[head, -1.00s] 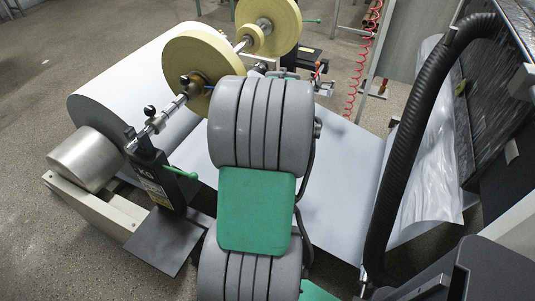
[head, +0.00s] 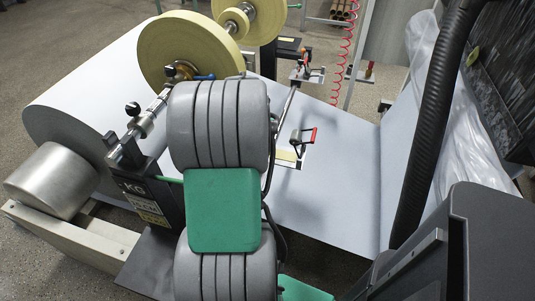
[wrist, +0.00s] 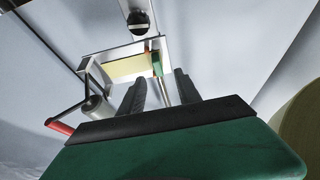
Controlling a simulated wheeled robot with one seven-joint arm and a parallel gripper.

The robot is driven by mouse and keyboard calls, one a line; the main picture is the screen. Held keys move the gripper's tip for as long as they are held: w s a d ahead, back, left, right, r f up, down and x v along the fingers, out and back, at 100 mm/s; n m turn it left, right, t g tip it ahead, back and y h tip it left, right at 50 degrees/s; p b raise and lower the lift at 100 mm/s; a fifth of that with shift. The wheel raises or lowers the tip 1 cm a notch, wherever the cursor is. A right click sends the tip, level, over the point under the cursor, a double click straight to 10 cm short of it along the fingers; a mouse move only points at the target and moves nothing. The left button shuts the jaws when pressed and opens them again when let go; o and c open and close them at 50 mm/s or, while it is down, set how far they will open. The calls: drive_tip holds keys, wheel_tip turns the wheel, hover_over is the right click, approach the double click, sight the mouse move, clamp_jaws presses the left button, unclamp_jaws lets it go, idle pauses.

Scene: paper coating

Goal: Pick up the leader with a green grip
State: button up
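In the wrist view, a small green grip (wrist: 157,64) shows on a pale metal holder with a yellow panel (wrist: 125,66). A thin light rod runs from it towards my gripper. My gripper (wrist: 160,84) is open, its two dark fingers either side of that rod and green grip in the picture; I cannot tell how far beyond the tips the grip lies. A red-handled lever (wrist: 60,127) is on the left of the holder. In the head view the red handle (head: 313,136) shows just right of my arm, which hides my gripper and the green grip.
A large white paper roll (head: 90,85) and yellow discs (head: 180,45) stand at left. White paper (head: 335,190) spreads beneath the holder. A black corrugated hose (head: 430,130) and clear plastic film (head: 445,110) are at right. A red coiled cord (head: 345,60) hangs behind.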

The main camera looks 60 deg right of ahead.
sight(280, 151)
drive_tip(key=x, duration=0.6)
drive_tip(key=shift+s+d+f, duration=0.1)
drive_tip(key=shift+s+f, duration=0.05)
drive_tip(key=shift+f, duration=0.05)
drive_tip(key=shift+c, duration=0.3)
clamp_jaws()
